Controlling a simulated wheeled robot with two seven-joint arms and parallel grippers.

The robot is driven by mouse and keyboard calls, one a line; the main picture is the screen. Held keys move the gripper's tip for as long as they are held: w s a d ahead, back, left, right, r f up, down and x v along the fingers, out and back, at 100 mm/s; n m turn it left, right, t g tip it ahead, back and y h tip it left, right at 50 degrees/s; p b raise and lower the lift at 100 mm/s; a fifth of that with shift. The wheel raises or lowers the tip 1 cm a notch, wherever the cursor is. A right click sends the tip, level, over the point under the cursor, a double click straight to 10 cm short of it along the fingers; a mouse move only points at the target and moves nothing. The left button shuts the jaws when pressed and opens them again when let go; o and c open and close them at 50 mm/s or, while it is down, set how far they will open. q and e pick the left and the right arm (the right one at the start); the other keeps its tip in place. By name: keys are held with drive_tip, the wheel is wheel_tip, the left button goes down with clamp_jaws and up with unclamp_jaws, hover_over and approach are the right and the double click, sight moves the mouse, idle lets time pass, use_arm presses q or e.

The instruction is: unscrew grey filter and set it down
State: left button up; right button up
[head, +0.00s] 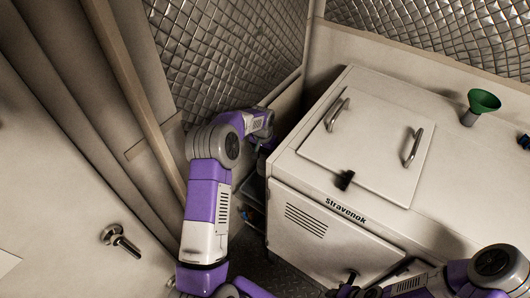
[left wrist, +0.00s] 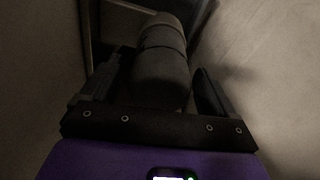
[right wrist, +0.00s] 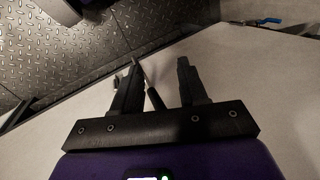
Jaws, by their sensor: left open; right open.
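The grey filter (left wrist: 162,75) is a dark cylinder in the left wrist view, with a paler grey band near its far end. My left gripper (left wrist: 160,88) is open, with one finger on each side of it. I cannot tell whether the fingers touch it. In the head view my left gripper (head: 266,144) is largely hidden in the gap behind the white cabinet's left side, and the filter does not show there. My right gripper (right wrist: 157,78) is open near the cabinet's front; a thin dark handle (right wrist: 153,88) shows between its fingers.
The white cabinet (head: 340,213) has a lid (head: 372,140) with two handles and a black latch (head: 345,180). A green funnel (head: 482,102) stands on its top. A blue-handled valve (right wrist: 265,21) shows at upper right. Walls (head: 80,130) close in the narrow gap at left.

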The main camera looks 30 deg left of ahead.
use_arm(q)
drive_tip(key=m, duration=0.4)
drive_tip(key=shift+p, duration=0.3)
drive_tip(key=m, duration=0.4)
drive_tip(key=shift+h, duration=0.4)
drive_tip(key=c, duration=1.1)
drive_tip(key=shift+c, duration=0.2)
